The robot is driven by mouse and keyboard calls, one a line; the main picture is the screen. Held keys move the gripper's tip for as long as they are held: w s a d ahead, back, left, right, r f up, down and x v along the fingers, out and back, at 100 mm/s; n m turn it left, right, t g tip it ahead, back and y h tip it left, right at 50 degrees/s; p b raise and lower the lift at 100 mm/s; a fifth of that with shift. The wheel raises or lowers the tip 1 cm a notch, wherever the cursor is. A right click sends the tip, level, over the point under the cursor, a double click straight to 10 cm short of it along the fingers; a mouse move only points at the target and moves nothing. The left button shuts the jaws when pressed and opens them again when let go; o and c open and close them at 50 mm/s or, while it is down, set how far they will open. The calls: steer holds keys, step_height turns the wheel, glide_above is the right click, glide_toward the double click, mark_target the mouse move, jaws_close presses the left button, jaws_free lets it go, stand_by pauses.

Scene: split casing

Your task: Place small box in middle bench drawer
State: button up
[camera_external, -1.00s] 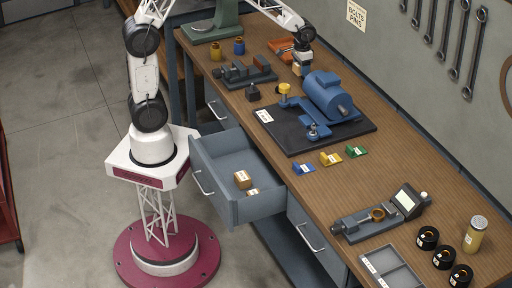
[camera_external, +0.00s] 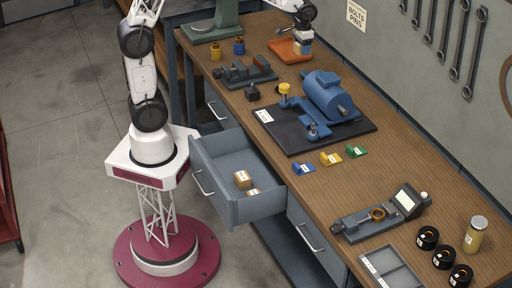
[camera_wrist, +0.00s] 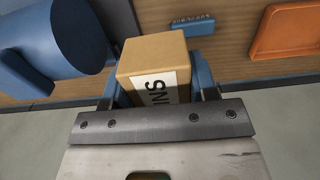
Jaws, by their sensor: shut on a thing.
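My gripper (camera_external: 303,36) is shut on a small tan cardboard box (camera_wrist: 152,62) with a white label, held between the fingers in the wrist view. Part of the label's lettering shows; the rest is hidden by the gripper. In the external view the gripper is over the back of the bench, by the orange tray (camera_external: 283,51), and the box shows only small below it. The middle bench drawer (camera_external: 225,147) is pulled open at the bench's left side.
A blue motor (camera_external: 334,94) stands on a black plate mid-bench and shows at the left in the wrist view (camera_wrist: 75,35). A dark vise (camera_external: 248,74) lies left of it. Small coloured blocks (camera_external: 331,158) sit in front. Much of the drawer floor is clear.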

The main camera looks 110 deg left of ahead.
steer(key=s+d+r+m, duration=0.1)
steer(key=s+d+r, duration=0.15)
steer(key=d, duration=0.75)
steer(key=s+d+r+m, duration=0.1)
steer(key=s+d, duration=0.3)
steer(key=d, duration=0.7)
steer(key=s+d+f+m, duration=0.2)
steer(key=s+d, duration=1)
steer(key=d, duration=0.3)
step_height(320, 180, down, 30)
steer(key=shift+a+f, duration=0.2)
steer(key=shift+f, duration=0.05)
glide_above(231, 167)
steer(key=shift+f, duration=2.9)
steer(key=shift+s, duration=0.1)
steer(key=shift+f, duration=2.1)
steer(key=shift+f, duration=0.1)
